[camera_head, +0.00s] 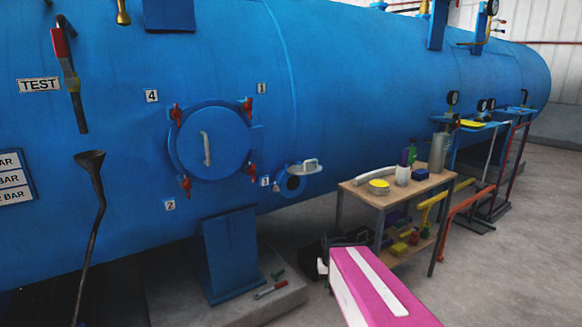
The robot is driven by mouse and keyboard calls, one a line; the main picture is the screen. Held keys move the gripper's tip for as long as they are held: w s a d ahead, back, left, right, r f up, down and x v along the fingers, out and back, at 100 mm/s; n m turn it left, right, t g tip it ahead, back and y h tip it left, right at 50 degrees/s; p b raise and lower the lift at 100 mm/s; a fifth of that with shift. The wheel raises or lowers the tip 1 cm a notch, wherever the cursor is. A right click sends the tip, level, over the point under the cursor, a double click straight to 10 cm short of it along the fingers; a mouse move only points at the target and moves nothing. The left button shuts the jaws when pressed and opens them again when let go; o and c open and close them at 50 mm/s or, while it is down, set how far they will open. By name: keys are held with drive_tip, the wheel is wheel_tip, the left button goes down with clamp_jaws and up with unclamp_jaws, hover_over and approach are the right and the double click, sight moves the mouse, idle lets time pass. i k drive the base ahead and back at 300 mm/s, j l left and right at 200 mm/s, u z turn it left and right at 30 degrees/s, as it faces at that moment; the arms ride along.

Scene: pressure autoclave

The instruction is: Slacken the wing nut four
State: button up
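Wing nut four (176,113) is a small red wing nut at the upper left rim of the round blue hatch (225,155), next to the label 4 (152,96). Its threads are too small to make out. My gripper (328,262) is low in the picture, to the right of and below the hatch, at the far end of my magenta and white arm. It is well apart from the wing nut. Its fingers are dark, small and partly hidden by the arm, so I cannot tell whether they are open or shut.
Other red wing nuts sit at the upper right (248,105), lower left (186,186) and lower right (252,170) of the hatch. A side port (291,184) juts out nearby. A loaded workbench (350,190) stands right. A blue support (230,250) and loose tools lie below.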

sight(176, 114)
drive_tip(key=u, duration=1.35)
